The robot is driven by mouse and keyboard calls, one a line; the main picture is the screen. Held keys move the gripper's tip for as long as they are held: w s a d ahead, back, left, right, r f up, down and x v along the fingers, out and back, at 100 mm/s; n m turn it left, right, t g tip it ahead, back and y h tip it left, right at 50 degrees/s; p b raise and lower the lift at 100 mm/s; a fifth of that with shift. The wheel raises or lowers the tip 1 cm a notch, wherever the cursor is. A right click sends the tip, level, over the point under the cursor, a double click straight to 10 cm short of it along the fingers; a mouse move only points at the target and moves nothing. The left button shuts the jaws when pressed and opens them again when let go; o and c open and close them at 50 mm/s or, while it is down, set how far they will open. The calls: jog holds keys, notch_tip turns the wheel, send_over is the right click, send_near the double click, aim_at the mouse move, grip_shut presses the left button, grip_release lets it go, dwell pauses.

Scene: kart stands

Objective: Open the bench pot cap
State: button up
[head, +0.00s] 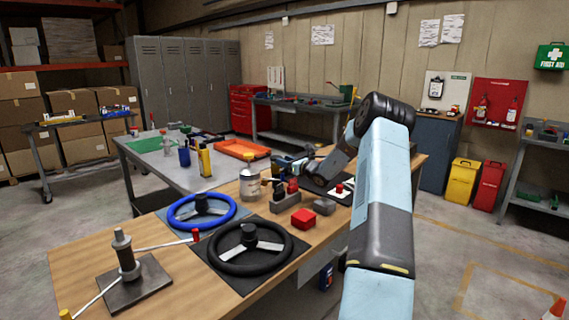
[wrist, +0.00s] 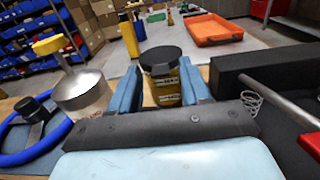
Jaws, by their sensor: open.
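The bench pot (wrist: 168,92) is a small yellow jar with dark lettering, upright in the middle of the wrist view. Its flat, round black cap (wrist: 161,57) sits on top. My gripper (wrist: 160,84) is open, with one blue finger on each side of the pot. I cannot tell whether either finger touches it. In the head view, my gripper (head: 284,165) is over the wooden bench (head: 170,258), right of a metal can (head: 250,186). I cannot make out the pot clearly there.
The metal can with a yellow knob (wrist: 54,45) stands close left of my gripper. A dark block (wrist: 262,75) and a spring (wrist: 251,102) are close on the right. Blue (head: 181,226) and black (head: 228,268) steering wheels lie nearer. An orange tray (head: 243,148) lies beyond.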

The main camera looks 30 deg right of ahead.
jog(key=shift+c, duration=0.2)
grip_shut()
dwell(0.3)
